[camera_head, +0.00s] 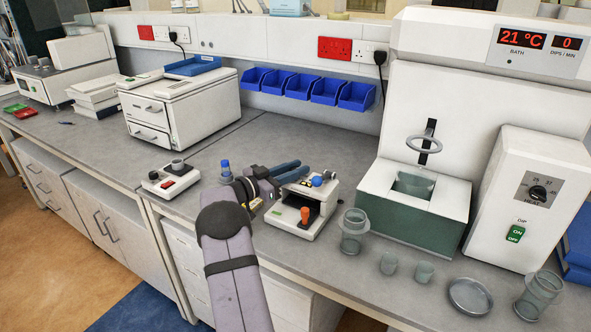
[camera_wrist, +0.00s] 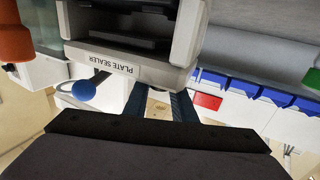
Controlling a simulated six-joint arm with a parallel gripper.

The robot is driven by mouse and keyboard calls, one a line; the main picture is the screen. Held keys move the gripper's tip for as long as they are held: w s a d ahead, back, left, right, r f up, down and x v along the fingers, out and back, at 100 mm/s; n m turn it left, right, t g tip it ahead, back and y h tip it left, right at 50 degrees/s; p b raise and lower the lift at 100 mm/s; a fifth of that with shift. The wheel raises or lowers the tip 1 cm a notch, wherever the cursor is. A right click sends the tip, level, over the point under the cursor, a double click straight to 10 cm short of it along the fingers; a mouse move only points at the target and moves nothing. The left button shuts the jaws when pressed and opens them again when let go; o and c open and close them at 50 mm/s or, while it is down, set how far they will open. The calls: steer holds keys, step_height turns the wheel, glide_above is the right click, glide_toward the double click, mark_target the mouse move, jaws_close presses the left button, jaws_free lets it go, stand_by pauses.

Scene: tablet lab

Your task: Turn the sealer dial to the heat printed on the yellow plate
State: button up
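The plate sealer (camera_head: 297,222) is a small white machine near the bench front, with an orange handle (camera_head: 305,214) and a blue ball knob (camera_head: 317,181). In the wrist view its label reads PLATE SEALER (camera_wrist: 110,60), upside down; the blue ball (camera_wrist: 84,90) is to the left. My gripper (camera_head: 302,168) has its two blue fingers slightly apart and empty, over the sealer's back part. The fingers also show in the wrist view (camera_wrist: 160,95). No sealer dial can be made out clearly. No yellow plate with a readable heat shows; a small yellow patch lies beside my wrist.
Glass beakers (camera_head: 354,230) stand just right of the sealer. Blue bins (camera_head: 290,85) hang behind.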

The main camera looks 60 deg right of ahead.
steer(key=shift+o, duration=0.2)
steer(key=shift+w+f+m+g+b, duration=0.1)
steer(key=shift+f+m+g+b, duration=0.3)
steer(key=shift+b, duration=1.4)
steer(key=shift+r+g+y+b, duration=0.3)
steer(key=shift+g+b, duration=0.2)
steer(key=shift+b, duration=0.6)
steer(key=shift+r+m+b, duration=0.2)
steer(key=shift+m+b, duration=0.2)
steer(key=shift+b, duration=0.1)
steer(key=shift+c, duration=0.2)
steer(key=o, duration=1.1)
steer(key=shift+c, duration=0.2)
steer(key=shift+y, duration=0.3)
steer(key=shift+w+a+f, duration=0.1)
steer(key=shift+a, duration=0.25)
steer(key=b+v, duration=0.2)
steer(key=v, duration=0.4)
steer(key=shift+w+a, duration=0.15)
steer(key=shift+a, duration=0.1)
